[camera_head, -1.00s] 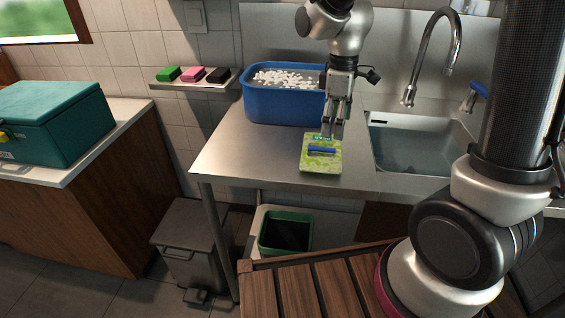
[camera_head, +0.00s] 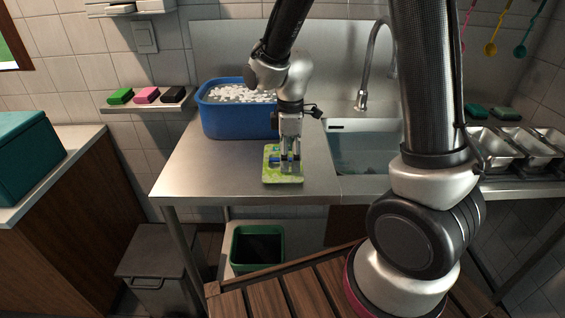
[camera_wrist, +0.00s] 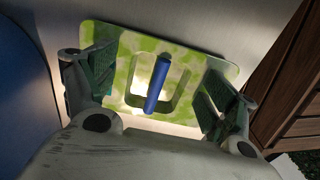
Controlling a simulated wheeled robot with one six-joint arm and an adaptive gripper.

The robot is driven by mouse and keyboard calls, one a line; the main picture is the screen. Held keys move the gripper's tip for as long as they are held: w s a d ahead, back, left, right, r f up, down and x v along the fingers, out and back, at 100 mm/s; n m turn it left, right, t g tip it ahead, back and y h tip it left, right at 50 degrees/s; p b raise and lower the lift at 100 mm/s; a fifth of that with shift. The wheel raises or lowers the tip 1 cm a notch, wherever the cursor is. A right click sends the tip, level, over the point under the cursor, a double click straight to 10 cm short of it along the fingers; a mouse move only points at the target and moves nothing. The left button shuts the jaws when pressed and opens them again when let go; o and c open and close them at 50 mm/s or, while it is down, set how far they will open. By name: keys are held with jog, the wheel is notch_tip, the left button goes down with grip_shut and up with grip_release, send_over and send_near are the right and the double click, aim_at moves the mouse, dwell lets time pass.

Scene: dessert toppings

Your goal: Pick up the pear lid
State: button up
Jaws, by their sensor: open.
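The pear lid (camera_head: 270,177) is a flat green-and-white patterned plate with a blue bar handle. It lies flat on the steel counter. In the wrist view the lid (camera_wrist: 200,72) fills the upper middle, and its blue handle (camera_wrist: 158,84) stands between the two fingers. My gripper (camera_head: 287,163) points down over the lid, partly hiding it in the head view. In the wrist view my gripper (camera_wrist: 158,95) is open, with one finger on each side of the handle and apart from it.
A blue tub (camera_head: 238,123) of white pieces stands just left of and behind the lid; its side also shows in the wrist view (camera_wrist: 22,100). The sink (camera_head: 362,158) is to the right. Free steel counter (camera_head: 205,178) lies to the left.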

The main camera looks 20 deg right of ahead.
jog(key=shift+s, duration=0.1)
jog(key=c, duration=1.2)
jog(key=shift+r, duration=0.65)
grip_shut()
notch_tip(320, 180, up, 9)
jog(key=shift+f, duration=0.1)
